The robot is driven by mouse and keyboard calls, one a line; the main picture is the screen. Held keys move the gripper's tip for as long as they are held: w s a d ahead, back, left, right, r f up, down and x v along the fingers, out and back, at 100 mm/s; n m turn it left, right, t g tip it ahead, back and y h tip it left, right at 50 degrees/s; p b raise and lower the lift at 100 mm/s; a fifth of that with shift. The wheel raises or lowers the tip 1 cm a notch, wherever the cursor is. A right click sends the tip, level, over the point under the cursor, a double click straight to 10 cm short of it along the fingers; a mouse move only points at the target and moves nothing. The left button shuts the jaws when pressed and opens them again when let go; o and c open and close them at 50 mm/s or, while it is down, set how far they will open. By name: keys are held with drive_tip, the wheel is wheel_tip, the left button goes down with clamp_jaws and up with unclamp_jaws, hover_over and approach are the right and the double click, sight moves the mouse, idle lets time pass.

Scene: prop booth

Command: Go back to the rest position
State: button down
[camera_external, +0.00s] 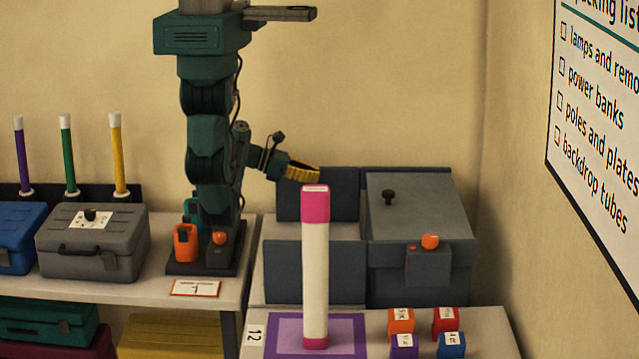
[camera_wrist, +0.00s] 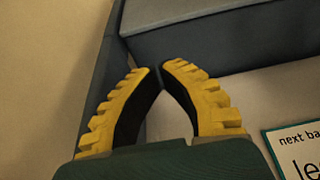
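My gripper (camera_wrist: 160,70) has two yellow ribbed fingers with dark inner pads. In the wrist view the fingers lean together and meet at their tips, with nothing between them. In the external view my gripper (camera_external: 318,174) is held sideways, pointing right, in front of the dark grey panel and above the grey bench area.
The tall tube (camera_external: 315,260) stands upright on a purple-bordered mat (camera_external: 284,322). Several small coloured blocks (camera_external: 402,321) sit beside it. A grey bin (camera_external: 410,210) with an orange knob stands behind. A grey case (camera_external: 92,245) and three upright poles (camera_external: 67,160) are at left.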

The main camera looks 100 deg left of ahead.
drive_tip(key=shift+s+d+r, duration=0.15)
drive_tip(key=shift+s+r, duration=0.1)
drive_tip(key=shift+s, duration=0.35)
